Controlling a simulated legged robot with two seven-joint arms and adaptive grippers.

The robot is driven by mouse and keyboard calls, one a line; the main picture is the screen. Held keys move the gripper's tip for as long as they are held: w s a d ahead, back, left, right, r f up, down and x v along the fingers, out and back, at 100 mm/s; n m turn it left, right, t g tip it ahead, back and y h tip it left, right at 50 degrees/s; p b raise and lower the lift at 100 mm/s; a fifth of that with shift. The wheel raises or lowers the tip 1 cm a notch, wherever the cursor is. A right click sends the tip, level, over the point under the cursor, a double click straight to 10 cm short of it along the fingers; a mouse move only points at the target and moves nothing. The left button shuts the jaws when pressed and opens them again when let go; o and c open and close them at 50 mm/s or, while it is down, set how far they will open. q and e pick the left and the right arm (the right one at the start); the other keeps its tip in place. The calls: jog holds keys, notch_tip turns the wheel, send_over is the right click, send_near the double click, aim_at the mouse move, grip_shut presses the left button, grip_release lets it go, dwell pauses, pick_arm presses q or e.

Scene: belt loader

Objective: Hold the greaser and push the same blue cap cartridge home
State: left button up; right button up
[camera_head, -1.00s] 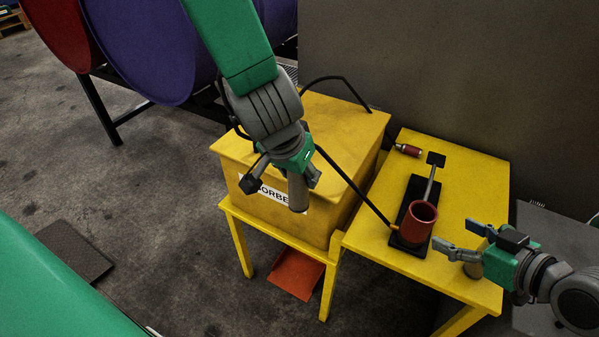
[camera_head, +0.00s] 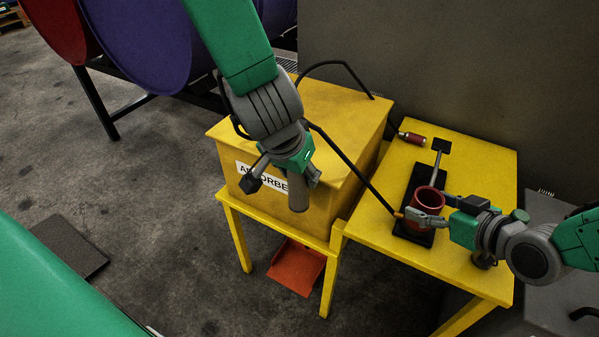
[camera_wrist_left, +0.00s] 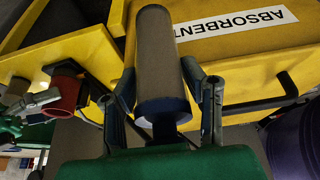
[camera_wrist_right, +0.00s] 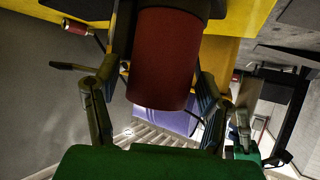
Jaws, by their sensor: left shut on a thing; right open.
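The greaser (camera_head: 428,196) is a red, open-topped cup standing upright on a black base with a lever, on the yellow table. My right gripper (camera_head: 432,206) is at the cup with its fingers spread. In the right wrist view the greaser's red barrel (camera_wrist_right: 163,60) is between the open fingers; contact cannot be told. My left gripper (camera_head: 285,174) is shut on a grey cartridge (camera_head: 299,196), held nearly upright in front of the yellow box, left of the greaser. The cartridge shows a blue rim at its near end in the left wrist view (camera_wrist_left: 162,60).
The yellow box (camera_head: 345,125) labelled absorbent stands left of the table (camera_head: 478,170). A black hose (camera_head: 355,170) runs to an orange fitting beside the greaser. A small red cylinder (camera_head: 412,138) lies at the table's back. An orange dustpan (camera_head: 296,267) is below the box.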

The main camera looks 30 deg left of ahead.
jog(key=c, duration=0.8)
pick_arm(q)
jog(key=o, duration=0.7)
jog(key=shift+c, duration=0.2)
grip_shut()
jog(key=d+r+m+h, duration=0.2)
jog(key=d+r+m, duration=0.4)
jog(key=d, duration=0.3)
pick_arm(e)
jog(key=shift+d, duration=0.1)
pick_arm(q)
jog(key=w+d+r+m+g+h, duration=0.1)
jog(key=w+d+r+m, duration=0.4)
jog(key=w+d, duration=0.5)
jog(key=shift+w+d+r+g+h, duration=0.3)
jog(key=shift+d+r+g, duration=0.3)
jog(key=shift+d, duration=1.55)
jog(key=shift+r, duration=0.1)
